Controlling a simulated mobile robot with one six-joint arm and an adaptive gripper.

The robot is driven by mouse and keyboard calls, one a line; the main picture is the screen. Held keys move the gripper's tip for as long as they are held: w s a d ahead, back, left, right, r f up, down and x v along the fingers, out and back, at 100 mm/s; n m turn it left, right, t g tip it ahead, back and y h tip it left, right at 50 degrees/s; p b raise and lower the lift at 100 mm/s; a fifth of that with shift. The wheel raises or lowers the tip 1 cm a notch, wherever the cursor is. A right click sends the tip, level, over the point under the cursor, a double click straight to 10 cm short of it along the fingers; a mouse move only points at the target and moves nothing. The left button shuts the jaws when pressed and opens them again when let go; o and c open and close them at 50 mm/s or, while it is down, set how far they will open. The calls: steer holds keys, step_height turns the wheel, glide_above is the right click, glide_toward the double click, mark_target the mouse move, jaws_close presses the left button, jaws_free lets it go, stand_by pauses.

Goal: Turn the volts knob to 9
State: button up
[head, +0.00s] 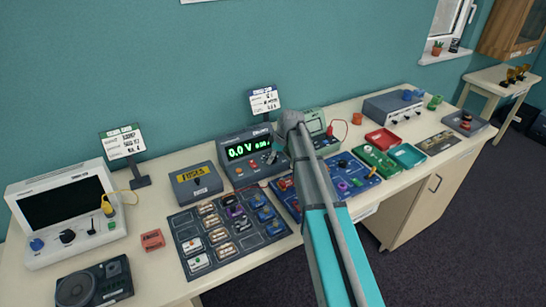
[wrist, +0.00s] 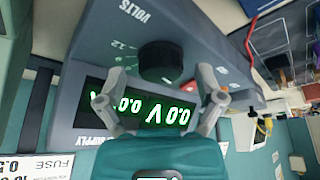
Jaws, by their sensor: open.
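The power supply (head: 237,138) is a dark grey box with a green display reading 0.0 V. In the wrist view it appears upside down, and its black volts knob (wrist: 160,62) sits below the word VOLTS. A 12 shows on the dial beside the knob; the knob's pointer is not clear. My gripper (wrist: 159,82) is open, with one finger to each side of the knob, apart from it as far as I can tell. In the head view my gripper (head: 291,122) is at the supply's right side, and the arm hides part of the area.
An oscilloscope (head: 66,208) and a yellow-labelled box (head: 195,183) stand to the left. A component tray (head: 222,252) lies in front. A blue circuit board (head: 350,181), a red tray (head: 383,141) and a teal tray (head: 408,155) are to the right.

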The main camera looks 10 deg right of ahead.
steer(key=shift+c, duration=0.3)
steer(key=c, duration=1.1)
steer(key=shift+m, duration=0.3)
steer(key=m+t, duration=0.1)
steer(key=m, duration=0.1)
steer(key=m+h, duration=0.1)
steer(key=m, duration=0.2)
steer(key=shift+s+t, duration=0.1)
steer(key=shift+t, duration=0.3)
steer(key=m+h, duration=0.1)
steer(key=m, duration=0.2)
steer(key=m+h, duration=0.2)
steer(key=m, duration=0.1)
steer(key=shift+a+m+t, duration=0.1)
steer(key=shift+m+t, duration=0.3)
steer(key=m+h, duration=0.1)
steer(key=m, duration=0.2)
steer(key=m+h, duration=0.1)
steer(key=m, duration=0.2)
steer(key=shift+a+g, duration=0.1)
steer(key=shift+g, duration=0.2)
steer(key=m+h, duration=0.1)
steer(key=m, duration=0.1)
steer(key=m+g, duration=0.1)
steer(key=m, duration=0.2)
steer(key=shift+h, duration=0.4)
steer(key=shift+m, duration=0.3)
